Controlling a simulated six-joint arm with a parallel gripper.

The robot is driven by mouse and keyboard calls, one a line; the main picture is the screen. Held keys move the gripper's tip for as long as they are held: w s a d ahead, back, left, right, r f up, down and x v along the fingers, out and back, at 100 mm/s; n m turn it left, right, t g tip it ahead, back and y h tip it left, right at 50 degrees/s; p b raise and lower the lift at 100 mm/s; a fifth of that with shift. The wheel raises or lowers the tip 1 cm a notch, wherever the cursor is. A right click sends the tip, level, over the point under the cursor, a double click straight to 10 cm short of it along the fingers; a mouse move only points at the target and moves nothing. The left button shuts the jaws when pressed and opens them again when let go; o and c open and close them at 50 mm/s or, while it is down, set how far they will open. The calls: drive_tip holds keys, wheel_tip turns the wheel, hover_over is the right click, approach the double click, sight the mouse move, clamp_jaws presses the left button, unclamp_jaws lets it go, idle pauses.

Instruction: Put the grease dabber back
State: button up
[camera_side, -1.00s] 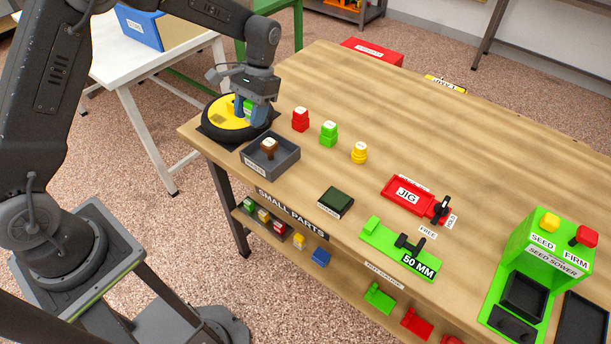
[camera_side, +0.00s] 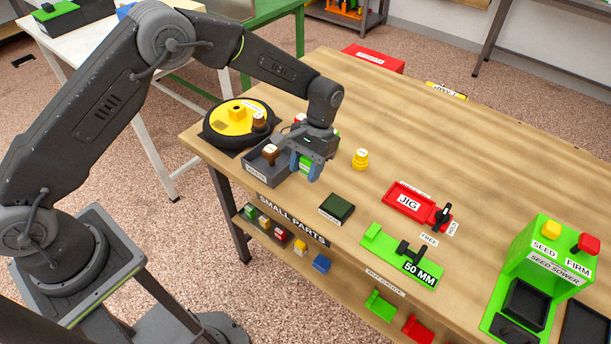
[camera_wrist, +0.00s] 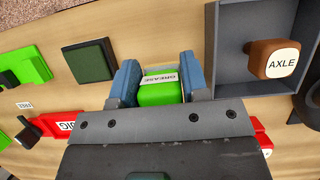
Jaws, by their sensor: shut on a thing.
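My gripper (camera_side: 306,170) is shut on a green block, the grease dabber (camera_wrist: 158,93), whose top carries a label reading GREASE in the wrist view. In the side view the dabber (camera_side: 304,167) shows only partly between the blue fingers. My gripper is just right of the grey tray (camera_side: 258,174), toward the bench's front edge. Its height above the bench is hard to tell. A dark green pad in a black frame (camera_side: 338,208) lies farther right; the pad also shows at upper left in the wrist view (camera_wrist: 90,60).
A brown knob labelled AXLE (camera_wrist: 273,60) stands in the tray. A yellow-topped black wheel (camera_side: 226,123) with a brown piece (camera_side: 259,121) on it is behind left. A yellow piece (camera_side: 360,159), red jig (camera_side: 408,203) and green 50 MM fixture (camera_side: 385,243) stand right.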

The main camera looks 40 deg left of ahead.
sight(307, 173)
drive_tip(key=shift+f, duration=1.6)
drive_tip(key=shift+f, duration=0.15)
drive_tip(key=o, duration=0.9)
drive_tip(key=v, duration=1.2)
drive_tip(key=shift+r, duration=0.25)
